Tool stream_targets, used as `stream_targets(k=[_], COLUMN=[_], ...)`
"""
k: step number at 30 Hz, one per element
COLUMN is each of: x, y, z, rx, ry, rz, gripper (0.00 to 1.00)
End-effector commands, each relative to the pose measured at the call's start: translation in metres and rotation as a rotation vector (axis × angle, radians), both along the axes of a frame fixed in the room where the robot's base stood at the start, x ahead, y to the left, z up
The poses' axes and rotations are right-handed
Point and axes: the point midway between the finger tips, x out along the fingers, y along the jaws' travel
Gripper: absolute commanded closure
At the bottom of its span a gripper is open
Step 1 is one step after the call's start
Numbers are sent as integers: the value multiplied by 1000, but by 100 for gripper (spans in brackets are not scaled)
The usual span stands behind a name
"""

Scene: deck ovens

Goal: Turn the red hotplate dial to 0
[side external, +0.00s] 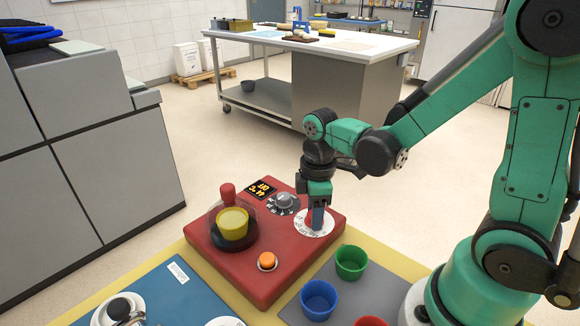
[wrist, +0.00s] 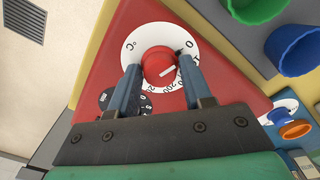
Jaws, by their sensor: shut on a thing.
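The red dial (wrist: 157,66) sits in the middle of a white scale disc with black figures in the wrist view; the disc (side external: 327,229) also shows in the side view. A white pointer line on the dial points right, away from the 0 mark (wrist: 189,44) and below it. The figure it points at is partly hidden by the right finger. My gripper (wrist: 160,63) is shut on the dial, with one blue-grey finger on each side of it. In the side view my gripper (side external: 317,214) reaches straight down onto the disc and hides the dial.
Green (side external: 352,261) and blue (side external: 319,299) cups stand close by at the front right.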

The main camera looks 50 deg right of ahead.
Motion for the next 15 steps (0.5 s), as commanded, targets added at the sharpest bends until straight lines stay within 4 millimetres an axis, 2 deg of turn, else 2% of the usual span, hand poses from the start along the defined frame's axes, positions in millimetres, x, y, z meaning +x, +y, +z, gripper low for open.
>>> stream_targets(k=[2,3,6,15], x=[1,1,1,0], y=[1,1,0,0], z=[0,0,0,1], rx=[2,1,2,1], ry=[-2,-3,-2,-1], rz=[1,1,1,0], gripper=[100,47,25,25])
